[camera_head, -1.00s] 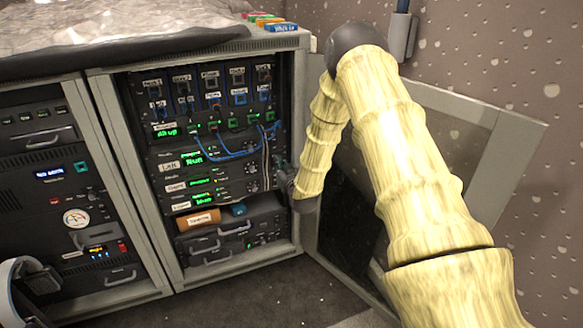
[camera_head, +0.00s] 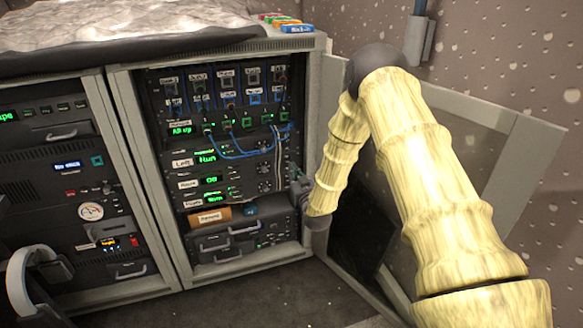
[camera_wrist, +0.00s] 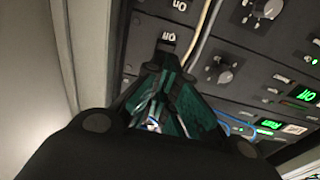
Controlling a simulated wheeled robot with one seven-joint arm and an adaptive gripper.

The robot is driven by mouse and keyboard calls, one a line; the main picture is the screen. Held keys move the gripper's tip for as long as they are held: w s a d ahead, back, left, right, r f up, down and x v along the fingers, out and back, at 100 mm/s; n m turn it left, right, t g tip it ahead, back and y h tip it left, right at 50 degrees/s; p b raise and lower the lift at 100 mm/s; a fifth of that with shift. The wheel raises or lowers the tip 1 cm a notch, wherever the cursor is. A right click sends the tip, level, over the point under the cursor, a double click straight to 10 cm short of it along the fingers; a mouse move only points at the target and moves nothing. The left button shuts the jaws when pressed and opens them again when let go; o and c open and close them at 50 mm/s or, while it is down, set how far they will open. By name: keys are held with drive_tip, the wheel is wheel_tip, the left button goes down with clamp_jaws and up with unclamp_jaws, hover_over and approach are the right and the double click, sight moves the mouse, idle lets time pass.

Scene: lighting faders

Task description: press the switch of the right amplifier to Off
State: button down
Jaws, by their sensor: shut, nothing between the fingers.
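The amplifiers are stacked in the right rack cabinet. The right amplifier (camera_head: 192,204) is the lowest row, and its green display (camera_head: 214,197) is too small to read surely. Above it, the middle amplifier (camera_head: 187,185) shows "Off". The left amplifier (camera_head: 181,162) shows "Run". My gripper (camera_head: 297,186) is at the rack's right edge. In the wrist view, which is upside down, my gripper (camera_wrist: 171,58) is shut and empty. Its tips are close to a switch (camera_wrist: 165,46) marked "On", apparently in the middle row. Another "On" switch (camera_wrist: 178,4) shows at the top edge. Contact cannot be told.
Knobs (camera_wrist: 222,73) and cables (camera_wrist: 203,35) lie beside the tips. The cabinet's side post (camera_wrist: 92,50) stands close on the left. The open cabinet door (camera_head: 510,165) is behind my arm. A drawer unit (camera_head: 235,240) sits below the amplifiers.

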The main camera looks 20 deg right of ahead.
drive_tip(key=s+p, duration=0.2)
drive_tip(key=s, duration=0.8)
drive_tip(key=shift+s+a+f, duration=0.15)
drive_tip(key=shift+s+f, duration=0.25)
drive_tip(key=shift+f, duration=0.05)
drive_tip(key=s+a+f+g+y, duration=0.1)
drive_tip(key=s+a+f+g, duration=0.4)
drive_tip(key=s+f, duration=0.5)
drive_tip(key=s+a+f+g+y, duration=0.1)
drive_tip(key=s+a+f+g, duration=0.35)
drive_tip(key=s+f, duration=0.55)
drive_tip(key=s+a+f+g, duration=0.2)
drive_tip(key=s+g, duration=0.3)
drive_tip(key=s, duration=0.9)
drive_tip(key=s+a+f+g, duration=0.2)
drive_tip(key=s+g, duration=0.2)
drive_tip(key=s, duration=1)
wheel_tip(320, 180, up, 27)
drive_tip(key=p, duration=2.7)
drive_tip(key=shift+s+d+h, duration=0.2)
drive_tip(key=shift+d+h, duration=0.05)
drive_tip(key=shift+h, duration=0.05)
